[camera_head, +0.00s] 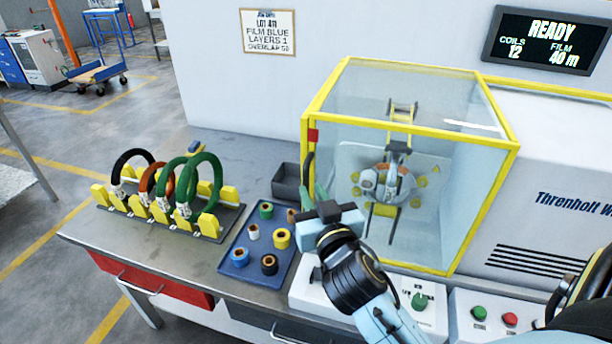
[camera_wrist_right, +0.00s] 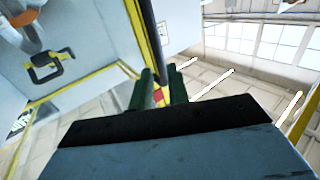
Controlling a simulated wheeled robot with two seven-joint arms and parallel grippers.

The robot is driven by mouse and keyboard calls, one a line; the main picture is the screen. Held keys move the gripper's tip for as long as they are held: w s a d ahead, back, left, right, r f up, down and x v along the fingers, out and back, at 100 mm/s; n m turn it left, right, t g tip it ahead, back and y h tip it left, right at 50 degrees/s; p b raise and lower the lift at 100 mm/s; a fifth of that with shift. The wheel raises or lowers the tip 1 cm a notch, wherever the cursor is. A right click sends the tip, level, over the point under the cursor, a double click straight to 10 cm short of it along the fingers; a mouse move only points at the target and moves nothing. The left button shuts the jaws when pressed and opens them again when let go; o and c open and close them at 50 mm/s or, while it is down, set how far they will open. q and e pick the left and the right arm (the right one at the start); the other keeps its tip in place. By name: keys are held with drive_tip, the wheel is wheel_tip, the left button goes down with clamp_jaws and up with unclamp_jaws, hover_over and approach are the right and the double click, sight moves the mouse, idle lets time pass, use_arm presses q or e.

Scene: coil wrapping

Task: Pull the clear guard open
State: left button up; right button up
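The clear guard (camera_head: 480,190) is a see-through box with a yellow frame, standing over the winding machine's working area. It looks closed. A dark handle bar (camera_wrist_right: 157,45) runs down to my right gripper in the right wrist view. My right gripper (camera_head: 308,178) is at the guard's front left edge. Its green fingers (camera_wrist_right: 163,88) stand a little apart, one on each side of the bar. I cannot tell whether they press on it. A red patch (camera_head: 313,135) on the guard's frame also shows between the fingers in the wrist view. My left gripper is not in view.
A rack (camera_head: 226,222) with several coils stands at the left of the bench. A blue tray (camera_head: 232,268) with film rolls and a grey bin (camera_head: 288,184) are left of my right gripper. A control panel with a green knob (camera_head: 419,301) is below the guard.

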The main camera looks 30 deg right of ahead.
sight(307, 183)
drive_tip(key=x, duration=0.5)
drive_tip(key=shift+p, duration=0.3)
clamp_jaws()
